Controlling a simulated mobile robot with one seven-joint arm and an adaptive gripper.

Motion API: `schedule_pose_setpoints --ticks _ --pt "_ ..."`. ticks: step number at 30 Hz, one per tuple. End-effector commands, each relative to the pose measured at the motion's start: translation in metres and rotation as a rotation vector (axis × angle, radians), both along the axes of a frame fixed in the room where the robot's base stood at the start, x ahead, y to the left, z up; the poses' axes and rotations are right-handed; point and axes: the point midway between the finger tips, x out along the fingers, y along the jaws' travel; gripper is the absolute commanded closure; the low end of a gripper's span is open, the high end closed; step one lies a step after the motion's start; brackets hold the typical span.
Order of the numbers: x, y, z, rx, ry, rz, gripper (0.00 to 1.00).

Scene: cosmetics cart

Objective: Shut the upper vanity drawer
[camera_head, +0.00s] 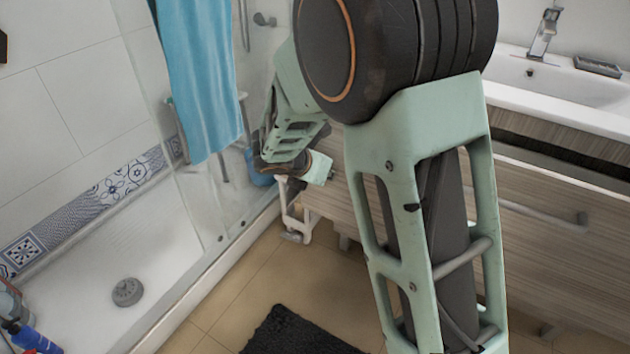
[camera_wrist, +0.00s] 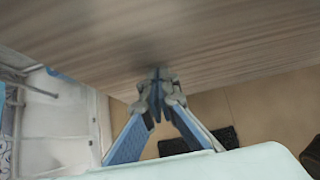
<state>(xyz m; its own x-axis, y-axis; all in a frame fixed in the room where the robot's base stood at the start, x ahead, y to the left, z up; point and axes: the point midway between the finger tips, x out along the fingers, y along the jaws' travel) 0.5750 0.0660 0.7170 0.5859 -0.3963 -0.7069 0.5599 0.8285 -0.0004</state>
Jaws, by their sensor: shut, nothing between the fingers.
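The wood-grain vanity stands below the white sink at the right of the head view. Its upper drawer front (camera_head: 530,245), with a grey bar handle (camera_head: 545,213), sits out from the body, and a dark gap shows above it. In the wrist view a wood-grain front (camera_wrist: 190,40) fills the upper part. My gripper (camera_wrist: 158,76) is shut and empty, its fingertips at or very near that front; I cannot tell whether they touch. In the head view my gripper (camera_head: 322,170) is near the left end of the vanity, and my arm hides much of the front.
A white sink (camera_head: 570,85) with a tap (camera_head: 543,35) tops the vanity. A shower tray (camera_head: 130,255) and glass screen are at left, with a blue towel (camera_head: 200,75) hanging there. A dark mat (camera_head: 295,332) lies on the tan floor.

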Motion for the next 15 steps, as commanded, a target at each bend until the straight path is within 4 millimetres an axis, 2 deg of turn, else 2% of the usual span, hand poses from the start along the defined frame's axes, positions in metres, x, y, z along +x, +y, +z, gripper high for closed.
schedule_pose_setpoints --ticks 15 --pt "0.083 -0.057 0.003 -0.001 0.000 -0.002 1.00"
